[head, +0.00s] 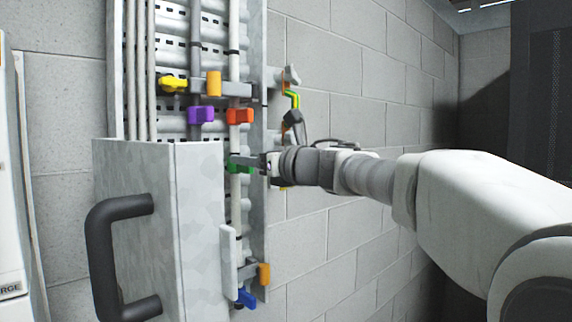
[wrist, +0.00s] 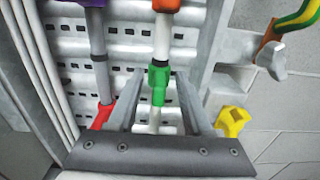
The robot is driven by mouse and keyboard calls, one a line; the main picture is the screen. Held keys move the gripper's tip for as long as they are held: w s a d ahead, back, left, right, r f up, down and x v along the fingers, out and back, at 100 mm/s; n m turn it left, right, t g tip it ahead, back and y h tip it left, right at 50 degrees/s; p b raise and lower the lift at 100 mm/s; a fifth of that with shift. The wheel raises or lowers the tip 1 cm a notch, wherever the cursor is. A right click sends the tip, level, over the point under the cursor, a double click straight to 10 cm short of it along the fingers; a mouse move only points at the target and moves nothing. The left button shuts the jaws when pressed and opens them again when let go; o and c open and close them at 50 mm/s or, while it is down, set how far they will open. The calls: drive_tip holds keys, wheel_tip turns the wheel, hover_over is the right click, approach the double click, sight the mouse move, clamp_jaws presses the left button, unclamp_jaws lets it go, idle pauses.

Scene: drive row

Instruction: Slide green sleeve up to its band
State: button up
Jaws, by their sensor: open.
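The green sleeve (wrist: 159,83) sits on a pale vertical rod (wrist: 162,45), below an orange-red sleeve (wrist: 166,4). In the head view the green sleeve (head: 236,168) is partly hidden by my gripper (head: 250,160). In the wrist view my gripper (wrist: 156,78) is open, with one finger on each side of the green sleeve. I see gaps between the fingers and the sleeve, so it is not gripped. I cannot make out for sure which mark on the rod is the green sleeve's band.
A purple sleeve (head: 201,115) is on the rod to the left, with a red piece (wrist: 102,116) lower down. A yellow knob (wrist: 232,121) is at right. A grey box with a black handle (head: 104,255) juts out at front left. Grey block wall is at right.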

drive_tip(key=b+v, duration=0.3)
drive_tip(key=v, duration=1.3)
drive_tip(key=shift+b, duration=0.35)
drive_tip(key=shift+s+d, duration=0.1)
drive_tip(key=shift+d, duration=0.05)
